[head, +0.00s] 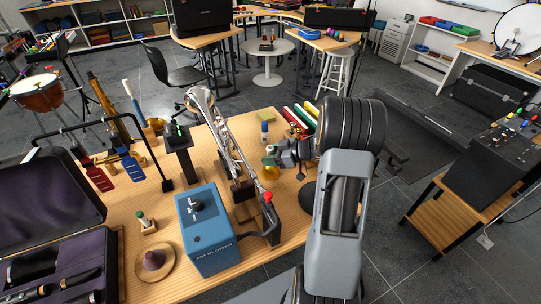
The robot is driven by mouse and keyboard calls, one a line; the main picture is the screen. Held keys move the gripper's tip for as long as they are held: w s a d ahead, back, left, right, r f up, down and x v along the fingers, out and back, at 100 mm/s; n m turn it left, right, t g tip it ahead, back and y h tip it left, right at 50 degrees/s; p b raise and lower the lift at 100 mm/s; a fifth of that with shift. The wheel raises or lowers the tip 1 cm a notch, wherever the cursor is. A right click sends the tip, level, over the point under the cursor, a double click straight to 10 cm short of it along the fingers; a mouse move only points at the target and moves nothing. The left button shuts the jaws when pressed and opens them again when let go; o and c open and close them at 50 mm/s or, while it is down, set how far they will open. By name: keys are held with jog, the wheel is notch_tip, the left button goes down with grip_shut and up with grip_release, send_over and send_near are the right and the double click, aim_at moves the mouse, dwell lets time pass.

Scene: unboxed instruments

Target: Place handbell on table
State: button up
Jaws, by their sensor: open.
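My gripper (286,164) is open above the right part of the wooden table (290,238), its fingers partly hidden by its own body and my arm. A small rounded gold-yellow thing (271,173) with a pale top stands just left of the fingers. I cannot tell whether it is the handbell, or whether the fingers touch it. No other clear handbell shows; part of the table behind my arm is hidden.
A silver trumpet-like instrument (228,138) rises on a stand left of my gripper. Coloured tubes (303,115) lie behind. Bare wood shows at the front right.

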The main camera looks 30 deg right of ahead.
jog(key=shift+s+d+r, duration=0.15)
jog(key=shift+d+r, duration=0.05)
jog(key=shift+r, duration=0.2)
jog(key=v, duration=0.7)
jog(key=shift+p, duration=0.3)
jog(key=w+a+r+m+t+h+p, duration=0.1)
jog(key=w+r+m+t+h+p, duration=0.15)
jog(key=r+h, duration=0.4)
jog(key=w+a+r+m+t+h+p, duration=0.1)
jog(key=w+r+m+t+h, duration=0.15)
jog(key=r+h, duration=0.35)
jog(key=s+a+m+g+p, duration=0.1)
jog(key=s+a+g, duration=0.2)
jog(key=s, duration=0.4)
jog(key=s+a+m+g+y+p, duration=0.1)
jog(key=s+a+m+g, duration=0.1)
jog(key=s+a, duration=0.4)
jog(key=s+a+r+m+g+y+p, duration=0.1)
jog(key=s+a+g, duration=0.4)
jog(key=s, duration=0.2)
jog(key=shift+s+a+m, duration=0.1)
jog(key=shift+s+m, duration=0.2)
jog(key=shift+m, duration=0.1)
